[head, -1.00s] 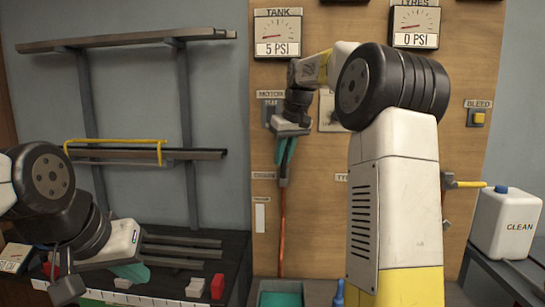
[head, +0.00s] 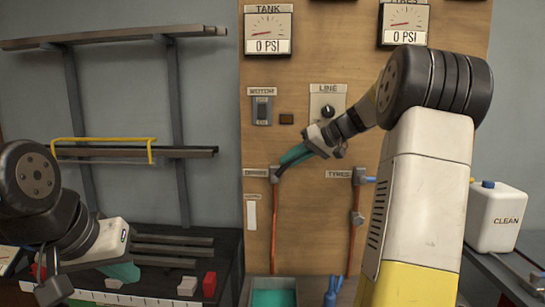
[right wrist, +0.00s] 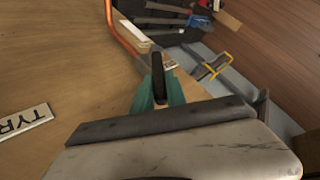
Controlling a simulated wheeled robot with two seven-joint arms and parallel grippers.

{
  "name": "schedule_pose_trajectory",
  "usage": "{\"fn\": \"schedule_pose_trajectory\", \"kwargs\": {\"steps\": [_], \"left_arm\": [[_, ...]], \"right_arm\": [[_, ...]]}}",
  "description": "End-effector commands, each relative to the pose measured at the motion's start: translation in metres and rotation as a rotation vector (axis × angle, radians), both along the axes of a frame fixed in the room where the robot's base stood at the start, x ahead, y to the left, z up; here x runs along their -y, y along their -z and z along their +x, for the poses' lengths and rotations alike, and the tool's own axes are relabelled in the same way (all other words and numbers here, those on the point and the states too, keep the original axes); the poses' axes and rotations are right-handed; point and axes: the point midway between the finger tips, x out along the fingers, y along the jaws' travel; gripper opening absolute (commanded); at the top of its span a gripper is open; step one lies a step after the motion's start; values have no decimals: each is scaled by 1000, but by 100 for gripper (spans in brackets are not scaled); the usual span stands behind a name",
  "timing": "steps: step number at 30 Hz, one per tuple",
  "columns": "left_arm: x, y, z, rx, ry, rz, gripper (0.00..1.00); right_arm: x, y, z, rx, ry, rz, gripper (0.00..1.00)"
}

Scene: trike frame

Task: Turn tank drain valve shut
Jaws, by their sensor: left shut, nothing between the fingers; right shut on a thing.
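The drain valve (head: 275,175) sits on the wooden panel at the top of a copper pipe, beside a small label on its left. My right gripper (head: 289,159) reaches it from the upper right and points down and left. Its teal fingers are shut on the valve's dark handle (right wrist: 158,76), which shows between them in the right wrist view. The fingers hide much of the handle in the head view. The tank gauge (head: 268,33) above reads 0 PSI. My left gripper (head: 124,271) is shut and empty over the dark bench at lower left.
The tyres valve (head: 357,177), with its own copper pipe, is to the right of the drain valve. A line knob (head: 327,111) and motor switch (head: 262,110) are above. A teal-lined bin (head: 273,298) stands below. A white CLEAN jug (head: 497,216) is at right.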

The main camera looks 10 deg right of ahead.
Motion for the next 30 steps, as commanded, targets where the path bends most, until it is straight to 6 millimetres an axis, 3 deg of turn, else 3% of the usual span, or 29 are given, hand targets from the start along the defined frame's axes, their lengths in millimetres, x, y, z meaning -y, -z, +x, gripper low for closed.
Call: {"fn": "schedule_pose_trajectory", "kwargs": {"steps": [11,30], "left_arm": [[0,0,0,0,0,0,0],[0,0,0,0,0,0,0]], "right_arm": [[21,25,-5,94,7,348,0],[28,60,-8,223,1,787,0]]}}
